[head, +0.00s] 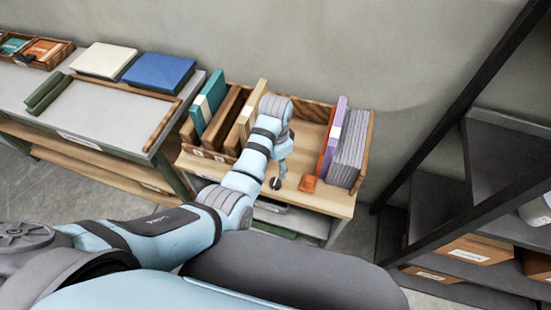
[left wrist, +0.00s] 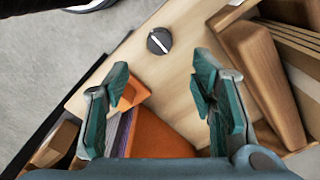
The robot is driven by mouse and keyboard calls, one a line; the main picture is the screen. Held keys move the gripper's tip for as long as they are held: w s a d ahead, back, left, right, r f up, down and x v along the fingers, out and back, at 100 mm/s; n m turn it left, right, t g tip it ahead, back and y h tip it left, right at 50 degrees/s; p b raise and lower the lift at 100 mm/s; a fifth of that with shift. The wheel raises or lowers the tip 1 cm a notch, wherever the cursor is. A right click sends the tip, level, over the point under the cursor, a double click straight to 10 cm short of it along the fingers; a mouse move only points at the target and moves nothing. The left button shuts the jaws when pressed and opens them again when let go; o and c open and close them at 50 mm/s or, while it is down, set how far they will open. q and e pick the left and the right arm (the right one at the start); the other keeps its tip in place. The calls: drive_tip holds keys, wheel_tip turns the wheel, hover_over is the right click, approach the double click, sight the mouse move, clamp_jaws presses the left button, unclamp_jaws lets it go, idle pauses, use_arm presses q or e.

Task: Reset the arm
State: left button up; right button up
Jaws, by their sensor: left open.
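My left arm (head: 240,185) reaches from the left over the small wooden desk. Its left gripper (head: 281,174) points down near the front of the wooden book organizer, partly hidden by the wrist. In the left wrist view the two teal fingers of the left gripper (left wrist: 163,85) are wide apart. An orange surface (left wrist: 155,135) shows below and between them; I cannot tell whether it is a book or part of the organizer. My right gripper is not in view.
The wooden organizer (head: 368,150) holds upright books on both sides. A small orange item (head: 308,183) and a round black item (left wrist: 159,41) lie on the desktop (head: 335,205). A grey table (head: 115,112) with books stands left; a dark shelf (head: 465,165) stands right.

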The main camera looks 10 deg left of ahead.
use_arm(q)
wheel_tip(320, 180, up, 3)
drive_tip(key=shift+f, duration=0.15)
idle(0.3)
